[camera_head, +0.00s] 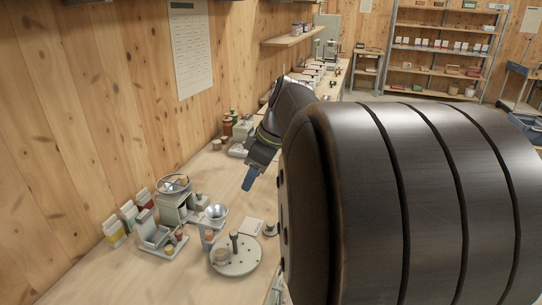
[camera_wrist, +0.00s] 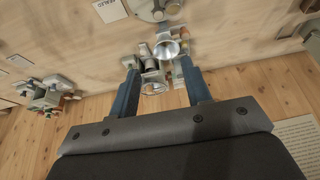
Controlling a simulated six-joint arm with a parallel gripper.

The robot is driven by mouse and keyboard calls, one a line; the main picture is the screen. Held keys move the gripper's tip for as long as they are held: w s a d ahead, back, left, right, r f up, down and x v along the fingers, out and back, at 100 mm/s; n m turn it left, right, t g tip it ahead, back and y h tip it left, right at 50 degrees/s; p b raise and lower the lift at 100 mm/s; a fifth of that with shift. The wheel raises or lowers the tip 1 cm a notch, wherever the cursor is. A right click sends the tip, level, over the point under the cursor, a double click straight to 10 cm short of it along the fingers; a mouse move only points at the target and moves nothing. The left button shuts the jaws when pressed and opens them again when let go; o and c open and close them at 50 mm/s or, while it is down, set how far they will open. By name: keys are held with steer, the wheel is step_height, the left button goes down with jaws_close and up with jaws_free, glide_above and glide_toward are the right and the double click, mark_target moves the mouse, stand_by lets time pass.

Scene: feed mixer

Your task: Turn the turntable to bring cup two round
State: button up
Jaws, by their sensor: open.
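The turntable (camera_head: 240,268) is a pale round disc with dark holes, lying on the bench in the lower middle of the head view. A dark post (camera_head: 235,243) stands up from it. One cup (camera_head: 221,257) stands on its left side; I cannot read a number on it. My gripper (camera_head: 248,181) hangs above the bench, behind the turntable and apart from it. In the wrist view my gripper (camera_wrist: 158,62) has its two blue fingers spread, with nothing held between them. A pale disc, probably the turntable (camera_wrist: 146,9), is cut off by the top edge there.
A metal funnel (camera_head: 216,213) and a machine with a round wheel-like top (camera_head: 174,184) stand left of the turntable. Coloured packets (camera_head: 114,231) line the wall. A white card (camera_head: 250,227) lies behind the turntable. The bench front left is bare.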

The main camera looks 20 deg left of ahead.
steer(key=v, duration=0.4)
steer(key=shift+r, duration=0.25)
